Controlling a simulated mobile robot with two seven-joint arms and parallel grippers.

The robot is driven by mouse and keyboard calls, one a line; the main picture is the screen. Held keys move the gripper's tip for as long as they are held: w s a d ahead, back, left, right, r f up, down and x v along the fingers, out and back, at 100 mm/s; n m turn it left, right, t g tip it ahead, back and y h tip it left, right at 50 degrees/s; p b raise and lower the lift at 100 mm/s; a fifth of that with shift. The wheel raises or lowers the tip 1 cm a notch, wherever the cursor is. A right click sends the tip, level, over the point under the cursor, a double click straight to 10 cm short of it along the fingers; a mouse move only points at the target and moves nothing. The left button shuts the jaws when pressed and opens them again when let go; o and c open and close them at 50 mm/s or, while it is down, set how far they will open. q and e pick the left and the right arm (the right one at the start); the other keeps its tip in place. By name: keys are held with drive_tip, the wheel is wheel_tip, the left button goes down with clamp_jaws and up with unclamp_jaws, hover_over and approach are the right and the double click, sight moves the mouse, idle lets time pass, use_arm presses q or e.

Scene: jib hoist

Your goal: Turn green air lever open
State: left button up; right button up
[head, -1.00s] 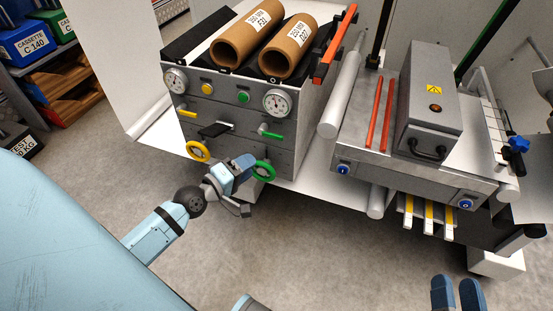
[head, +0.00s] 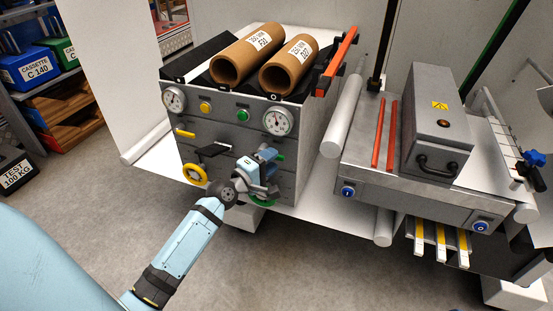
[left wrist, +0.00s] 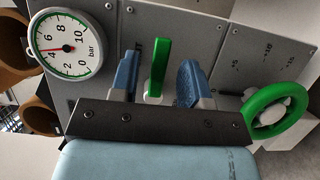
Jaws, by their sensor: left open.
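The green air lever (left wrist: 158,65) is a short green bar on the grey panel. In the left wrist view it stands between my left gripper's two blue fingers, with visible gaps on both sides. My left gripper (left wrist: 159,80) is open around it and holds nothing. In the head view the left gripper (head: 270,164) is at the cabinet front (head: 225,150), below the right gauge, and hides most of the lever. My right gripper is out of view.
A pressure gauge (left wrist: 72,45) and a green handwheel (left wrist: 278,110) flank the lever in the left wrist view. A yellow handwheel (head: 195,174) and black handle (head: 213,149) are left of the gripper. Cardboard tubes (head: 247,56) lie on top.

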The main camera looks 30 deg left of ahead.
use_arm(q)
drive_tip(key=shift+w+d, duration=0.15)
drive_tip(key=shift+w, duration=0.55)
drive_tip(key=shift+w+d, duration=0.1)
drive_tip(key=shift+w, duration=0.55)
clamp_jaws()
